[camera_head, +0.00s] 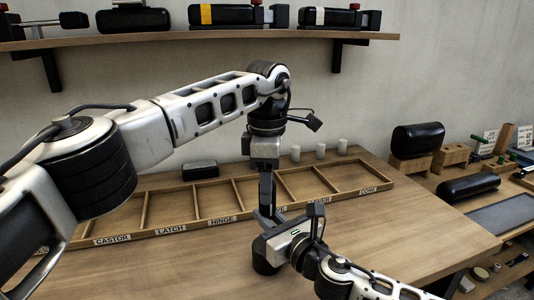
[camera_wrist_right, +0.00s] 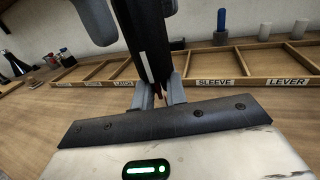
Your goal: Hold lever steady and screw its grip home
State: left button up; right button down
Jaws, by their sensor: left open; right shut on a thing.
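My left gripper (camera_head: 266,205) comes down from above, fingers pointing down at the worktop, close above and beside my right gripper; it is open. My right gripper (camera_head: 264,222) reaches in from the lower right. In the right wrist view its two grey fingers (camera_wrist_right: 159,97) are shut on a thin, dark reddish part, mostly hidden between them. A long dark shape with a white stripe rises just beyond the fingers; I cannot tell whether it is part of the lever or of my left gripper. Neither lever nor grip can be made out clearly.
A wooden tray (camera_head: 192,229) with labelled compartments, including CASTOR, LATCH and HINGE, lies behind the grippers. A black box (camera_head: 200,170) and several pale cylinders (camera_head: 320,150) stand behind it. The front worktop (camera_head: 170,268) is clear. A side bench (camera_head: 503,212) holds black cushions and tools.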

pick_arm(q)
notch_tip(320, 180, up, 9)
jog(key=shift+f, duration=0.15)
pick_arm(e)
jog(key=shift+r, duration=0.15)
jog(key=c, duration=1.3)
grip_release()
jog(key=shift+c, duration=0.2)
jog(key=shift+s, duration=0.1)
